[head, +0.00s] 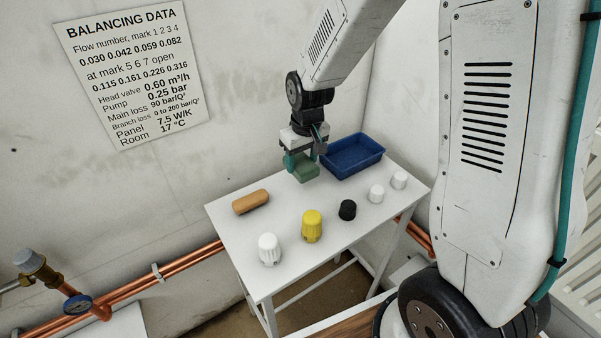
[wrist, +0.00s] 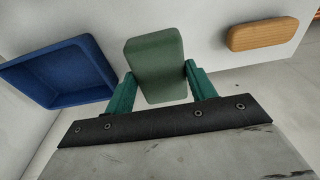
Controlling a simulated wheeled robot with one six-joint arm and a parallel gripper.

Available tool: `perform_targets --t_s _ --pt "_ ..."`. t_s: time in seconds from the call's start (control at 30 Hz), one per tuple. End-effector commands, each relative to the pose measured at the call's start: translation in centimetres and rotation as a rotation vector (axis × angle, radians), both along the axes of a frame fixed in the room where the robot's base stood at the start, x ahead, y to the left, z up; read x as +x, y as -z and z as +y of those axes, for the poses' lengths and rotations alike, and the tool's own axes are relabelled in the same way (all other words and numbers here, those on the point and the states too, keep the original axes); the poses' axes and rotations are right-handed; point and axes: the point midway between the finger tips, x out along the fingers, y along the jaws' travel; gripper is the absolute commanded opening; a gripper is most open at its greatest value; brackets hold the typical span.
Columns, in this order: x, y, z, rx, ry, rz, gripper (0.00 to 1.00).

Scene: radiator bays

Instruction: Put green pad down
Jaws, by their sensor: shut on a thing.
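The green pad (head: 307,172) is a block with rounded edges near the back of the white table (head: 286,224). My gripper (head: 303,163) is over it, pointing down, with its teal fingers on either side. In the wrist view the green pad (wrist: 155,68) sits between the two teal fingertips of my gripper (wrist: 158,84), which is shut on it. The pad is at or close to the tabletop; I cannot tell whether it touches.
A blue tray (head: 352,155) stands right of the pad. A wooden block (head: 250,202) lies to the left.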

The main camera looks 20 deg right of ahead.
Motion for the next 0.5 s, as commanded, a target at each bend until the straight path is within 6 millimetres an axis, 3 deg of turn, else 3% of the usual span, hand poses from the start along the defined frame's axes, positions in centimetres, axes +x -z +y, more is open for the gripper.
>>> perform_targets --t_s 0.4,0.5 --pt "0.0 4.6 0.3 0.000 -0.003 0.002 0.30" --pt "0.0 5.0 0.3 0.001 -0.003 -0.001 0.30"
